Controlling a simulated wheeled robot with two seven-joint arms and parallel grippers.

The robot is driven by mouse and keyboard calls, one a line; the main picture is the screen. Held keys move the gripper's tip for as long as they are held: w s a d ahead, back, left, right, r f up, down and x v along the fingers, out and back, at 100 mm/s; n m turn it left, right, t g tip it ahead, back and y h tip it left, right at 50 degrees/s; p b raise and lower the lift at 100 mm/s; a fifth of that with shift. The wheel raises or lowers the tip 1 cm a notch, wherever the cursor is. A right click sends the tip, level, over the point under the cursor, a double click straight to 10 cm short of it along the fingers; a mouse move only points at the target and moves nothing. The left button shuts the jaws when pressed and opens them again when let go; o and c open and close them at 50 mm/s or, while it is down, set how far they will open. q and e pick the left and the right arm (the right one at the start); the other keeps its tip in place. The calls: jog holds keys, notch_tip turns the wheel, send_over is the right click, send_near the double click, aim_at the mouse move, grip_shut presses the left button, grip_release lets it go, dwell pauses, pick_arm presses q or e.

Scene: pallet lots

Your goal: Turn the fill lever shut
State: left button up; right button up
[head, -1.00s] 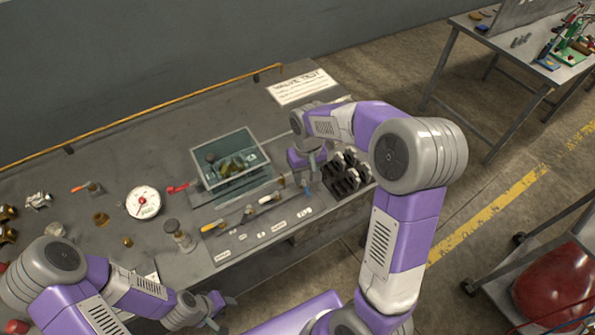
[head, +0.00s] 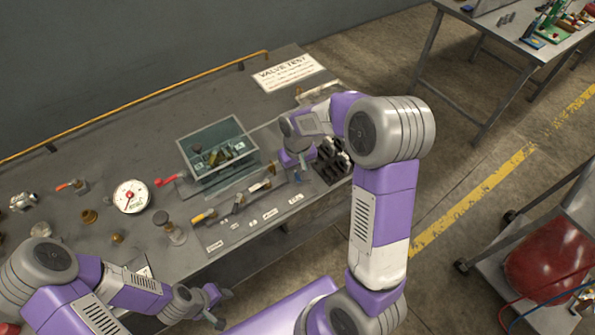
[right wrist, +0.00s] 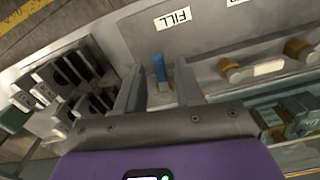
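The blue fill lever (head: 297,177) is at the right end of a row of levers on the bench panel. In the right wrist view the blue lever (right wrist: 159,68) stands above a brass fitting, by the upside-down FILL label (right wrist: 172,18). My right gripper (right wrist: 158,88) is open, its two fingers apart on either side of the lever in that picture. I cannot tell whether they touch it. In the head view the right gripper (head: 299,165) is partly hidden by its own wrist. My left gripper (head: 224,306) is near the bench's front edge, its fingers apart and empty.
A clear tank (head: 218,155) with parts stands behind the panel. A dark slotted rack (head: 332,163) is close on the right gripper's right. A VALVE TEST sign (head: 290,73) lies behind.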

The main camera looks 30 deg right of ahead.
grip_shut()
jog(key=shift+a+m, duration=0.1)
jog(key=shift+m, duration=0.2)
jog(key=m, duration=0.1)
jog(key=a+m, duration=0.1)
jog(key=shift+w+m, duration=0.15)
jog(key=shift+m, duration=0.25)
jog(key=m, duration=0.1)
jog(key=a+m+p, duration=0.1)
jog(key=m, duration=0.1)
jog(key=shift+w+r+m, duration=0.1)
jog(key=shift+w+m, duration=0.2)
jog(key=shift+w, duration=0.05)
jog(key=m+p, duration=0.1)
jog(key=m, duration=0.1)
jog(key=w+a+m+p, duration=0.1)
jog(key=m, duration=0.1)
jog(key=shift+w, duration=0.1)
jog(key=shift+w+a+m+p, duration=0.1)
jog(key=shift+w+m+p, duration=0.25)
jog(key=shift+m, duration=0.5)
jog(key=shift+w+a+m+p, duration=0.1)
jog(key=shift+w+m+p, duration=0.05)
jog(key=shift+m+p, duration=0.55)
jog(key=shift+w+m+p, duration=0.25)
jog(key=shift+m+p, duration=0.05)
jog(key=shift+m, duration=0.65)
